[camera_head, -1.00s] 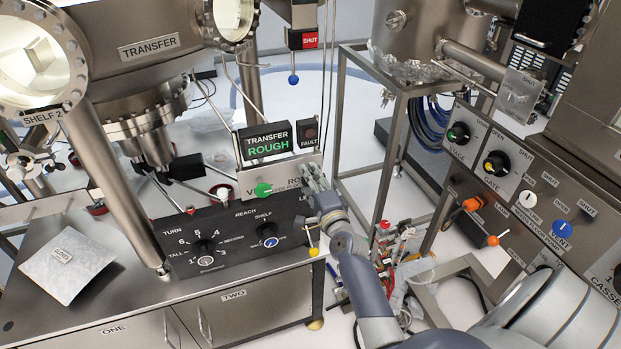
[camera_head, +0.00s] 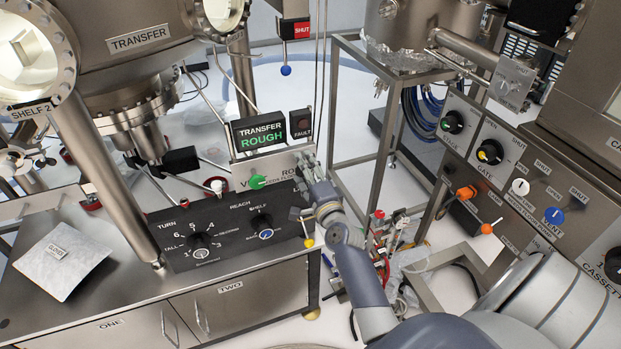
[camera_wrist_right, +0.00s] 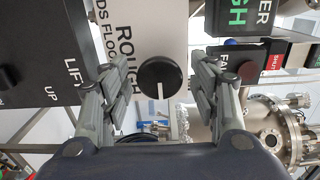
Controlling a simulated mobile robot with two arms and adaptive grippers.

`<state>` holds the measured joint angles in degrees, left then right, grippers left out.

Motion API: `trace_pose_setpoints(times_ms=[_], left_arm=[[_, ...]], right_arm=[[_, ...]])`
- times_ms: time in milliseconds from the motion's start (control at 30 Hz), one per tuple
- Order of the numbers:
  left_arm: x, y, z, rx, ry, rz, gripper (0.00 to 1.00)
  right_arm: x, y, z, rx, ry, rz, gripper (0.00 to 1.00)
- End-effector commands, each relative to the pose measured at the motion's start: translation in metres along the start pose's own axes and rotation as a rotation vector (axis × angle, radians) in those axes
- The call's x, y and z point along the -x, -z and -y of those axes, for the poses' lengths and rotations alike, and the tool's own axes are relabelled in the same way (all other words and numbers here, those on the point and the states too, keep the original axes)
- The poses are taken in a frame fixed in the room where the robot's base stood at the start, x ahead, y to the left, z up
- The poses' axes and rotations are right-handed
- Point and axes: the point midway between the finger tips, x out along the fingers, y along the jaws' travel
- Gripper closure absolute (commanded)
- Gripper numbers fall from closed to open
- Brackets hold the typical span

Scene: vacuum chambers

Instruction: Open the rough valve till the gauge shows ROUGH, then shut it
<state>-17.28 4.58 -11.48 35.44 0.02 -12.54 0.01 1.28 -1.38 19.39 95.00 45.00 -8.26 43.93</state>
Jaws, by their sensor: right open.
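The gauge (camera_head: 261,134) in the head view is lit and reads TRANSFER ROUGH, with ROUGH in green. The rough valve is a round black knob (camera_wrist_right: 160,79) with a white line, beside the label ROUGH in the wrist view. Its line points toward the bottom of that picture. My right gripper (camera_wrist_right: 157,88) is open, with one finger on each side of the knob and visible gaps. In the head view my right gripper (camera_head: 309,172) covers the knob and most of its label. My left gripper is not in view.
A green knob (camera_head: 257,182) sits left of my right gripper on the same plate. A dark FAULT box (camera_head: 301,122) stands beside the gauge. Below is the black panel (camera_head: 185,240) with dials, and a yellow-tipped lever (camera_head: 308,243) hangs close under my right wrist.

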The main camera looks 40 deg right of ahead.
Motion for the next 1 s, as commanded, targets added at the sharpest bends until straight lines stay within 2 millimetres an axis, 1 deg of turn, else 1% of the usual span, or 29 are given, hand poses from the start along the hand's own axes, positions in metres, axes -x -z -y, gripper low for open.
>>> trace_pose_setpoints(times_ms=[167, 400, 500, 600, 800, 1000], left_arm=[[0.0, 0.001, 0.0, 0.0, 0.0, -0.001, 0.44], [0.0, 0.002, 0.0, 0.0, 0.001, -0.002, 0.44], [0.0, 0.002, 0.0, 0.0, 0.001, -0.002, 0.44], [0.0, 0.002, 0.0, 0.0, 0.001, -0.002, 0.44], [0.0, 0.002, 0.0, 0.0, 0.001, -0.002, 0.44], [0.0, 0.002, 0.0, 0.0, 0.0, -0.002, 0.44]], right_arm=[[0.024, 0.0, -0.001, 0.0, -0.003, 0.0, 0.44], [0.071, 0.0, -0.002, 0.0, -0.004, 0.001, 0.44], [0.088, 0.0, -0.001, 0.0, -0.003, 0.0, 0.44], [0.101, 0.0, -0.001, 0.0, -0.002, 0.0, 0.44], [0.114, 0.0, 0.0, -0.002, 0.0, 0.0, 0.44], [0.116, 0.0, 0.0, -0.002, 0.001, 0.0, 0.44]])
